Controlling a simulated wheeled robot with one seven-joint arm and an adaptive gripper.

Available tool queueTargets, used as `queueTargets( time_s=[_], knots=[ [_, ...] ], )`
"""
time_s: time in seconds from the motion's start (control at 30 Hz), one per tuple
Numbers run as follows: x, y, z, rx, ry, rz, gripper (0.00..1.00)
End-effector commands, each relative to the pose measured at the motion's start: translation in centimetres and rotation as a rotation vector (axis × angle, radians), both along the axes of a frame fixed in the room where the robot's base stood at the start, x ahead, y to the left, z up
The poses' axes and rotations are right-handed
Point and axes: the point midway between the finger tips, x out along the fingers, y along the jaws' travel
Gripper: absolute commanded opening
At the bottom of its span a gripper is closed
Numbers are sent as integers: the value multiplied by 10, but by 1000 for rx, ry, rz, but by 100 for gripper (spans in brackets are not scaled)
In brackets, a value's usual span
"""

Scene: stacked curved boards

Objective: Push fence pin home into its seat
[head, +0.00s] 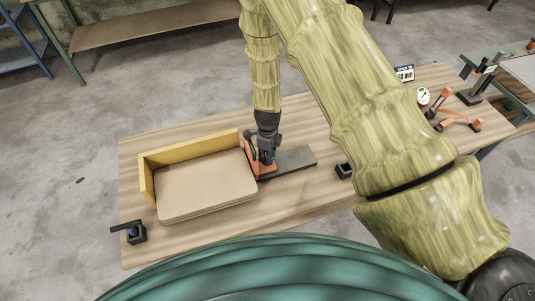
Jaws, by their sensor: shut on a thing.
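My gripper (266,158) points down at the right edge of the board stack, by an orange part (250,150) and a dark grey strip. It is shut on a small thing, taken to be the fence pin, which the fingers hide. I cannot make out the pin's seat or how deep the pin sits. The yellow fence (190,150) stands as an L along the back and left sides of the tan curved boards (207,190).
The dark grey strip (295,159) lies flat right of my gripper. A small black block (344,170) and a black clamp-like piece (134,232) sit on the wooden table (210,243). Orange-handled tools (447,124) and a small sign (404,74) are at the right.

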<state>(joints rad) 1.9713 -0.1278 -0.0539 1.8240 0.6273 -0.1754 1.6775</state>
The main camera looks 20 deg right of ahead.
Motion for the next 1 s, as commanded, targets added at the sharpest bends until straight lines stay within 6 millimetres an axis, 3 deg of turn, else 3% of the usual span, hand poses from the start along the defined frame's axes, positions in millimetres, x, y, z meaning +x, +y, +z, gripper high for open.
queueTargets(
  time_s=[0.87,0.9,1.0],
  knots=[
    [0,0,-12,0,0,0,0],
    [0,0,-11,0,0,0,27],
    [-1,0,-12,0,1,0,46]
  ],
)
